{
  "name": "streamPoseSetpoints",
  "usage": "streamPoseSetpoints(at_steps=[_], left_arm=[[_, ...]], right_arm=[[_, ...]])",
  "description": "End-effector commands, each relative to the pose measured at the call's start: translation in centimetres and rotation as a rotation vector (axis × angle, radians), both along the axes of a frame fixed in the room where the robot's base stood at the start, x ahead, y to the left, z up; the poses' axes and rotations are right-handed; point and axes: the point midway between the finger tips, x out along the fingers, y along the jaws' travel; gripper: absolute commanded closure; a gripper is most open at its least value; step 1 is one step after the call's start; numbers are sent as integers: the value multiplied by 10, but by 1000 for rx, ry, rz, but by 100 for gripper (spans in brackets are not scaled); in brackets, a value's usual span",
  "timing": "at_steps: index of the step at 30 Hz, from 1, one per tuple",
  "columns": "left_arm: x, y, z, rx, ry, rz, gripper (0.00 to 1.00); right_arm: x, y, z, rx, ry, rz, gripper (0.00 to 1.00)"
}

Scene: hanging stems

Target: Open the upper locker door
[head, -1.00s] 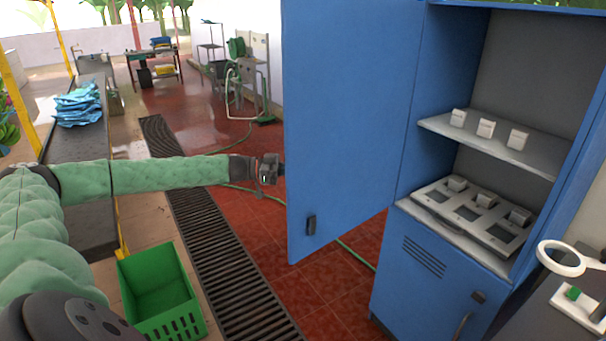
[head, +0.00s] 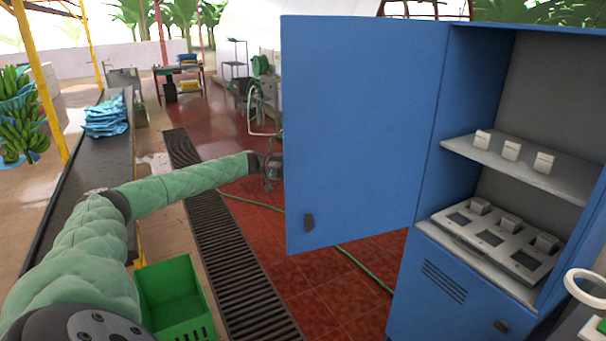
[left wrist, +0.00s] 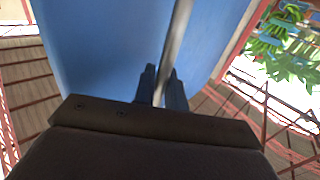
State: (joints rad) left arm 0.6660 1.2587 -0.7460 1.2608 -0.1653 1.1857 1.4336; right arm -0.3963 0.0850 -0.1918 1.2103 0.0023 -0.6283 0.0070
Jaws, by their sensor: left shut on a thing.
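The upper locker door (head: 360,120) is a blue panel standing wide open, swung out to the left of the blue locker (head: 440,270). My left gripper (left wrist: 160,88) is shut on a grey bar handle (left wrist: 177,45) on the door's outer face. In the head view the left gripper (head: 273,168) is at the door's free edge, its fingers hidden behind the panel.
Inside the locker are a grey shelf (head: 560,178) with white blocks and a panel of switches (head: 490,238). A green crate (head: 175,295) stands below my left arm. A conveyor (head: 100,160) carries blue bags. A floor grate (head: 235,255) and green hose (head: 355,260) lie left of the locker.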

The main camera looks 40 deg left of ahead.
Motion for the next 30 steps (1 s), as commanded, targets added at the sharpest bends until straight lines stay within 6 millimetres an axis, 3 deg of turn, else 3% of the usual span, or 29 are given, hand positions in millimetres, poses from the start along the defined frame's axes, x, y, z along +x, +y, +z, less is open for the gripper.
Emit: streamPoseSetpoints(at_steps=[14, 15, 17, 30], left_arm=[[2, 2, 0, -1, 0, -1, 100], [2, 2, 0, -1, 0, -1, 82], [2, 2, 0, -1, 0, -1, 71], [-1, 9, -2, 1, 0, 0, 71]], right_arm=[[10, -12, 2, -11, -8, 3, 64], [10, -11, 2, -11, -8, 3, 64], [9, -10, 1, -9, -8, 2, 64], [8, 0, -1, -1, 2, -1, 64]])
